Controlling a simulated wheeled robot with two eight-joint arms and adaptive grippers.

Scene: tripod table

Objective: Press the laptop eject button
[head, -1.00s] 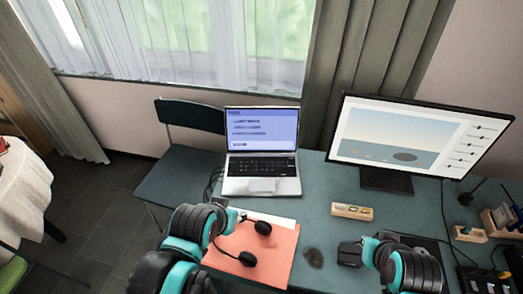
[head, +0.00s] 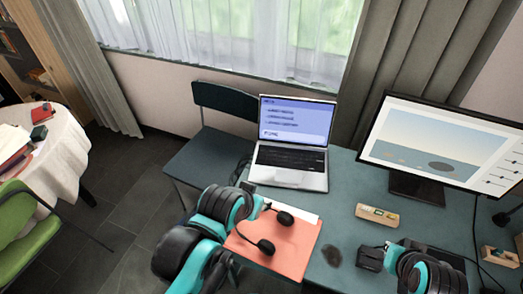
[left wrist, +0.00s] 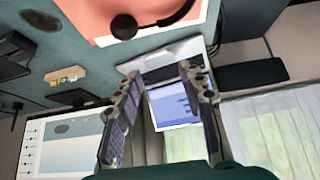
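The silver laptop (head: 288,178) stands open on the desk with a lit blue screen (head: 296,118) and a black keyboard. It also shows inverted in the left wrist view, its screen (left wrist: 172,106) between my fingers. The eject button is too small to make out. My left gripper (left wrist: 160,76) is open, with nothing between its two fingers, and points toward the laptop. In the head view my left arm ends just in front of the laptop's near left edge, apart from it. My right gripper (head: 371,257) is low over the desk at the right; its finger opening cannot be made out.
An orange folder (head: 290,248) with a black headset (head: 266,246) lies before the laptop. A wooden block (head: 377,215) and a large monitor (head: 416,188) stand right. A chair (head: 225,105) is behind left. A dark round patch (head: 332,256) marks the desk.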

